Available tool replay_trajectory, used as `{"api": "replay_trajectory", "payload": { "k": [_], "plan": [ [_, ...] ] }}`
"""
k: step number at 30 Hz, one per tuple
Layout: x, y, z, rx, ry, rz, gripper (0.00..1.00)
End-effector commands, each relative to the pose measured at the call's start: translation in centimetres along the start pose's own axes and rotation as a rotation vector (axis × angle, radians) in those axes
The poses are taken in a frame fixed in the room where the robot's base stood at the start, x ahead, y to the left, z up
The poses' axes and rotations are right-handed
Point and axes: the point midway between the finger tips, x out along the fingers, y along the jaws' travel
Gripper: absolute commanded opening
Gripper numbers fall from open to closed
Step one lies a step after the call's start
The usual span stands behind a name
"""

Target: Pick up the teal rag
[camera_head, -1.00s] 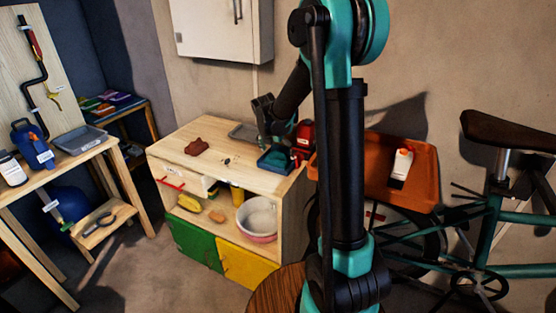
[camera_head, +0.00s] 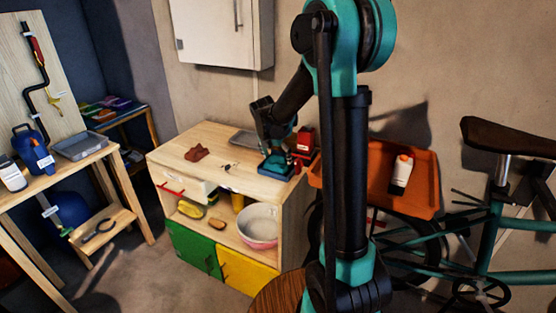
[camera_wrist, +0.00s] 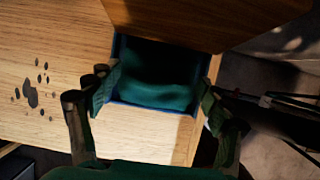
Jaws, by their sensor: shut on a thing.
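The teal rag (camera_wrist: 155,75) lies bunched in a small blue tray (camera_wrist: 150,108) at the right end of the wooden bench (camera_head: 215,165). In the head view, the tray (camera_head: 276,172) is partly hidden by my gripper (camera_head: 276,150), which reaches down into it. The rag still sits low within the tray walls. The exact finger contact is dark and hard to see.
A red object (camera_head: 304,140) stands close behind and right of the tray. A brown-red cloth (camera_head: 197,153) and a grey tray (camera_head: 243,138) are also on the bench. An orange tray (camera_head: 425,180) holding a white bottle (camera_head: 402,170) is to the right, near a bicycle.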

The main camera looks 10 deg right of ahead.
Motion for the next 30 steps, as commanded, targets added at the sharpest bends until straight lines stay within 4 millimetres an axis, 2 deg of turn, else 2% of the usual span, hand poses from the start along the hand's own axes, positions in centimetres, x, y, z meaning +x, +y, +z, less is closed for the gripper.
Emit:
{"api": "replay_trajectory", "payload": {
  "k": [11, 17, 24, 30],
  "plan": [
    [-5.5, -0.1, 2.3, 0.001, 0.0, -0.001, 0.45],
    [-7.0, 0.0, -2.2, -0.004, 0.0, 0.0, 0.45],
    [-9.7, 0.0, -8.8, -0.005, 0.0, 0.001, 0.45],
    [-11.4, 0.0, -12.8, -0.003, 0.0, 0.001, 0.45]
  ]
}}
